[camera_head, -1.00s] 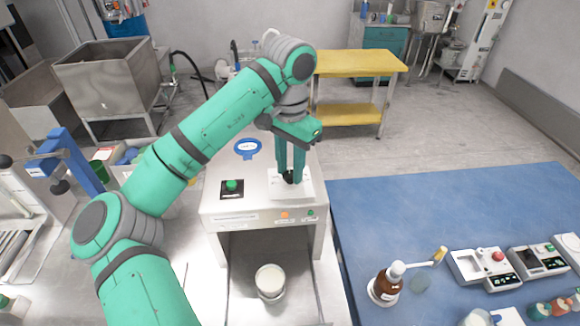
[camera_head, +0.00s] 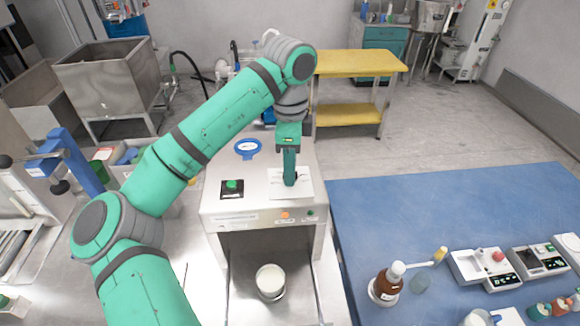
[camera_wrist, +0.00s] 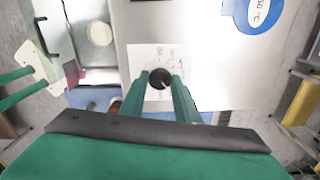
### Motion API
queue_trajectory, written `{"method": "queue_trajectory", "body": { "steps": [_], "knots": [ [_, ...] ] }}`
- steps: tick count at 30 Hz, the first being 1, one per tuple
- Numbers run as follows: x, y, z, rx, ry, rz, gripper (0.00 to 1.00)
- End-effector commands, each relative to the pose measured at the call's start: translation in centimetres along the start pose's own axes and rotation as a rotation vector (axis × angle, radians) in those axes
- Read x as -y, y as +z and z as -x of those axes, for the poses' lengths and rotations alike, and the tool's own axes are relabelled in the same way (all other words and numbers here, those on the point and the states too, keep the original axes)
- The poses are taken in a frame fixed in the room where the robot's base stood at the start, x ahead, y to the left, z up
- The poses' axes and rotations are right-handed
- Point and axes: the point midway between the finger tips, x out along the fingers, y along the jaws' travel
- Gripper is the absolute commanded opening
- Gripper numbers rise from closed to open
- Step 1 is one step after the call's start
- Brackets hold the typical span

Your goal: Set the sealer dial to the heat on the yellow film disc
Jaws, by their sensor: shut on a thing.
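The sealer (camera_head: 262,205) is a steel box with a white scale plate (camera_head: 305,188) on its top. A round black dial (camera_wrist: 160,79) with a pale pointer mark sits on this plate in the wrist view. My gripper (camera_head: 289,183) points down at the plate, its fingers shut on the dial from both sides, also in the wrist view (camera_wrist: 160,82). In the head view the gripper mostly hides the dial. The scale print is too small to read. I see no yellow film disc; a blue disc (camera_head: 247,147) lies on the sealer's top, its label ending in °C in the wrist view (camera_wrist: 254,20).
A green button (camera_head: 231,185) on a black plate is left of the dial. A white-topped cup (camera_head: 270,279) stands in the opening below. The blue table (camera_head: 375,210) at right holds a brown bottle (camera_head: 388,280) and small devices (camera_head: 484,266).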

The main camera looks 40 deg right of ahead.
Motion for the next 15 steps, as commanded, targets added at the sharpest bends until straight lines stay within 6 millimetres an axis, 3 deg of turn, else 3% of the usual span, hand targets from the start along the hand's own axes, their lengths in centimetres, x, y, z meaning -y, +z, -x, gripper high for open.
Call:
{"method": "queue_trajectory", "body": {
  "steps": [15],
  "knots": [
    [0.03, -0.09, 0.11, -0.002, -0.003, -0.200, 0.07]
  ]
}}
